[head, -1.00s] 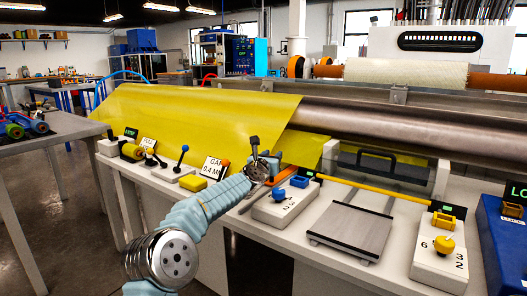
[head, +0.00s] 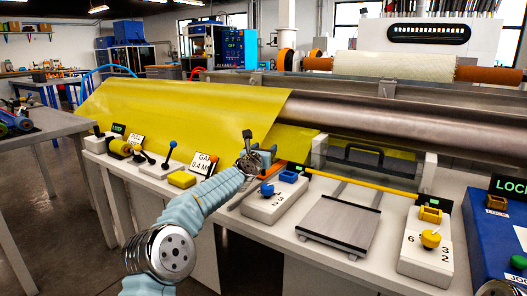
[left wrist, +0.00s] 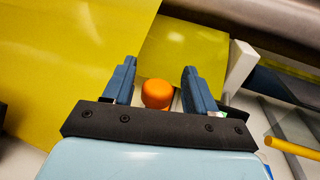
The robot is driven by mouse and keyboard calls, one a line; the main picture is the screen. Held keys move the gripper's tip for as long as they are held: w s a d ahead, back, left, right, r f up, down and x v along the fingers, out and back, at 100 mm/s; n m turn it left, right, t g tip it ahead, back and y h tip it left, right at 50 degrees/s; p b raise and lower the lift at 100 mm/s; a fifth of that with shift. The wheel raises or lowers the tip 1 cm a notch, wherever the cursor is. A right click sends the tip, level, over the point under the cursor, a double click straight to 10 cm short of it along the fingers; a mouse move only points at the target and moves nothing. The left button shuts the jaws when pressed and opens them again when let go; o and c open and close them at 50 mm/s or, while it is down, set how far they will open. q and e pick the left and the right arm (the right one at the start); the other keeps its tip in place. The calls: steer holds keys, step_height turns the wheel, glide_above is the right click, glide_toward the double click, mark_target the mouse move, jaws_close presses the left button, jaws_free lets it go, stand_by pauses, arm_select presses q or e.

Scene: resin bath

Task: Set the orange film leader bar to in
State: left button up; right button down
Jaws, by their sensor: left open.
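The orange leader bar (head: 274,176) lies low at the front of the machine, beside the yellow film, partly hidden by my left gripper (head: 262,157). In the left wrist view an orange rounded knob (left wrist: 157,93) shows between the two blue fingers of my left gripper (left wrist: 158,75). The fingers are spread, with gaps on both sides of the knob. I cannot tell how far the knob lies beyond the fingertips. The yellow film (head: 180,115) slopes down behind the gripper.
A white box with a blue knob (head: 267,189) stands just right of my left gripper. A yellow rod (head: 365,186) runs to the right above a grey plate (head: 338,222). A box with a yellow knob (head: 430,239) and a blue box (head: 490,235) stand further right.

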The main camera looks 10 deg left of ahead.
arm_select(q)
steer(key=shift+s+a+f+b, duration=0.1)
steer(key=shift+s+f+b, duration=0.05)
steer(key=shift+s+b, duration=0.35)
steer(key=s+b, duration=0.6)
steer(key=s, duration=0.6)
steer(key=shift+s+a, duration=0.4)
steer(key=shift+a, duration=0.05)
steer(key=shift+s, duration=0.1)
